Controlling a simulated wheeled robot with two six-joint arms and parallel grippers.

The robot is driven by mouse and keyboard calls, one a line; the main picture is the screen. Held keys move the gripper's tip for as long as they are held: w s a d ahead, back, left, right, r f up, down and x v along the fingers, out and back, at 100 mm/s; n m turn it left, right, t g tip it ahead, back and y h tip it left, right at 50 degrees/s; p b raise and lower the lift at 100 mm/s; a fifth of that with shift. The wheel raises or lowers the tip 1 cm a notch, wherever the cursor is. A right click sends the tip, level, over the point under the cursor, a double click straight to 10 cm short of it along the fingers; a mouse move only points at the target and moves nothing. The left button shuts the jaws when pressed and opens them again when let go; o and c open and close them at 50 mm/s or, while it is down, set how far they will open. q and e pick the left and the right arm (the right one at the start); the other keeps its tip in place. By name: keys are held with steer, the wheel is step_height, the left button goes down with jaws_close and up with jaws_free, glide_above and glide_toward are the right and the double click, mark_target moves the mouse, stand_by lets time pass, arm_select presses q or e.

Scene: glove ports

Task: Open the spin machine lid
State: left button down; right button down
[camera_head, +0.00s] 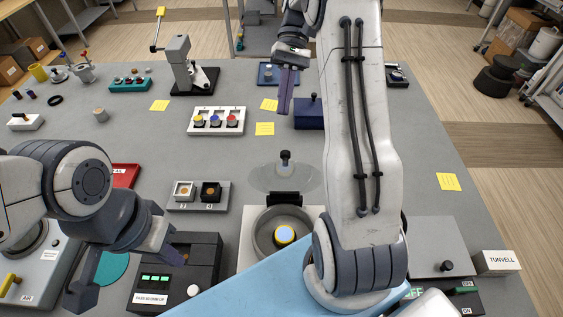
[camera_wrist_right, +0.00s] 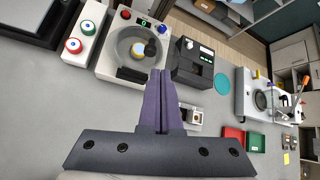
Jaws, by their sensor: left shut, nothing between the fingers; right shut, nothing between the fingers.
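The spin machine (camera_head: 248,250) is a pale box with a round grey bowl. A yellow and blue round piece (camera_head: 285,234) sits in the bowl. Its clear lid (camera_head: 262,178) with a black knob (camera_head: 285,157) stands raised behind the bowl at the dark hinge (camera_head: 284,198). My left gripper (camera_head: 80,298) is shut and empty at the lower left, apart from the machine.
A black box (camera_head: 200,250) with green lights stands left of the machine. A two-socket block (camera_head: 220,197) lies behind that box. A white rack (camera_head: 216,130) with coloured caps, yellow notes (camera_head: 264,129) and a blue box (camera_head: 309,118) lie farther back.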

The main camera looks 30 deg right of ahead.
steer(key=s+a+r+n+t+h+b, duration=0.2)
steer(key=s+a+n+t+h+b, duration=0.3)
steer(key=n, duration=1.1)
steer(key=s+a+r+n+b, duration=0.25)
steer(key=s+n, duration=0.55)
steer(key=n, duration=0.8)
steer(key=n+p, duration=0.1)
steer(key=p, duration=0.3)
glide_above(285, 176)
steer(key=s+a, duration=0.1)
steer(key=a, duration=0.1)
steer(key=w+d+x, duration=0.1)
steer(key=x, duration=0.8)
steer(key=shift+w+f, duration=0.35)
steer(key=shift+f, duration=0.05)
